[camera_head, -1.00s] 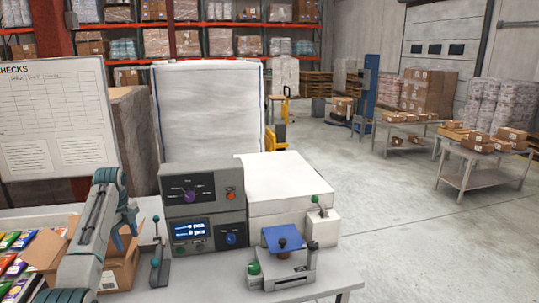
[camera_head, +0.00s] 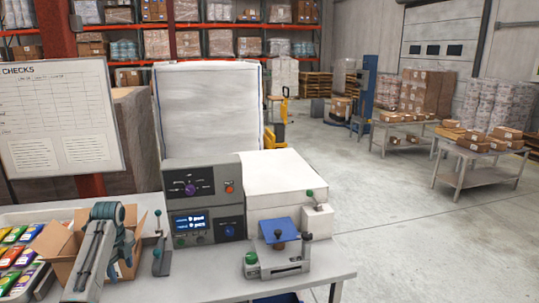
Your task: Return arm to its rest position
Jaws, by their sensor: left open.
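My left arm comes in from the lower left, and its grey and teal links show in the head view. My left gripper (camera_head: 125,263) points downward in front of the open cardboard box (camera_head: 62,240). Its fingers are small in the picture; they look open, and I see nothing held. The arm hides part of the box. My right gripper is not in view.
A grey control unit (camera_head: 203,180) with a lit display stands right of the box, beside a small lever (camera_head: 161,255). A blue-plated device (camera_head: 279,230) and white block (camera_head: 285,180) sit further right. A tray of coloured packets (camera_head: 22,248) lies left.

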